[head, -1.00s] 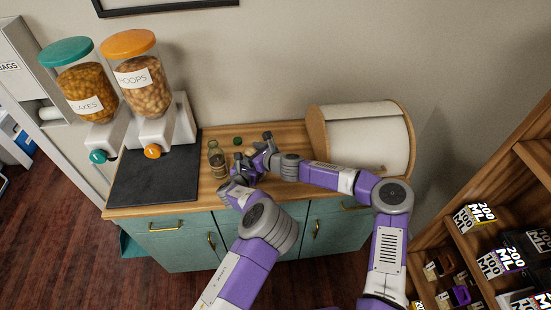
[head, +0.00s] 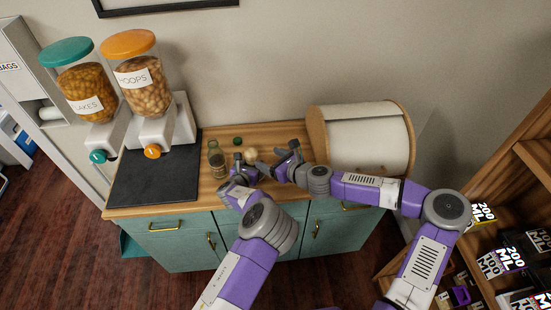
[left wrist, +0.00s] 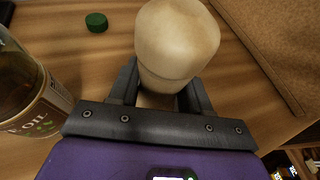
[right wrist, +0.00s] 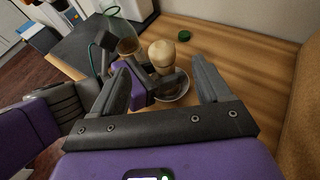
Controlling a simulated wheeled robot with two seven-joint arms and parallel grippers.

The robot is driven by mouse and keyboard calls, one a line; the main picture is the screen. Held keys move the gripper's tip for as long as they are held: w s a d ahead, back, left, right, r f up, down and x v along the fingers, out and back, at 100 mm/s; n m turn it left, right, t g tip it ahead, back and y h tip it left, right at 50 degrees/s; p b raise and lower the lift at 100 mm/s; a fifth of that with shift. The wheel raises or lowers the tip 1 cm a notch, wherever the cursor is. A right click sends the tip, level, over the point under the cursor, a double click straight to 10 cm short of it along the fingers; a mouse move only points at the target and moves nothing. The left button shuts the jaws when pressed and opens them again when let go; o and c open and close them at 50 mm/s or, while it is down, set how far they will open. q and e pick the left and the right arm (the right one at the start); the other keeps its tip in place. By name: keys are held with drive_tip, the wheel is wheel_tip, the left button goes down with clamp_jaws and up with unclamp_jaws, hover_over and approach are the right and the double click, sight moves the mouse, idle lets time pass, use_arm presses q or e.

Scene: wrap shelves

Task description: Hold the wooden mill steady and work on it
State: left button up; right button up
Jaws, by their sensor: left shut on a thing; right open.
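The pale wooden mill (head: 251,154) stands upright on the wooden counter. It shows close up in the left wrist view (left wrist: 177,42), with its rounded top above the fingers. My left gripper (head: 246,166) is shut on the mill's body below the top; its fingers hide part of the mill. My right gripper (head: 286,156) is open and empty, to the right of the mill and apart from it.
An oil bottle (head: 217,160) stands left of the mill, close to my left gripper. A green cap (head: 238,141) lies behind the mill. A dark mat (head: 155,183) and two cereal dispensers (head: 143,88) are at the left.

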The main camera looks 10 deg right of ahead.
sight(253, 153)
drive_tip(key=shift+w+d+f+n+g+y, duration=0.1)
drive_tip(key=shift+w+d+n+g+y, duration=0.05)
drive_tip(key=shift+d+n+g+y, duration=0.2)
drive_tip(key=shift+w+d+f+n+g+y, duration=0.1)
drive_tip(key=shift+d+n+g+y, duration=0.15)
drive_tip(key=shift+d+n+g, duration=0.15)
drive_tip(key=shift+a, duration=0.1)
drive_tip(key=shift+m+t+h, duration=0.75)
drive_tip(key=shift+m+h, duration=0.15)
drive_tip(key=shift+m, duration=0.05)
drive_tip(key=x, duration=0.4)
drive_tip(key=a+x, duration=0.1)
drive_tip(key=x, duration=0.3)
drive_tip(key=s+x, duration=0.1)
drive_tip(key=x, duration=0.3)
drive_tip(key=shift+s+a+f, duration=0.1)
drive_tip(key=shift+a+f, duration=0.05)
drive_tip(key=shift+c, duration=0.2)
drive_tip(key=c, duration=1)
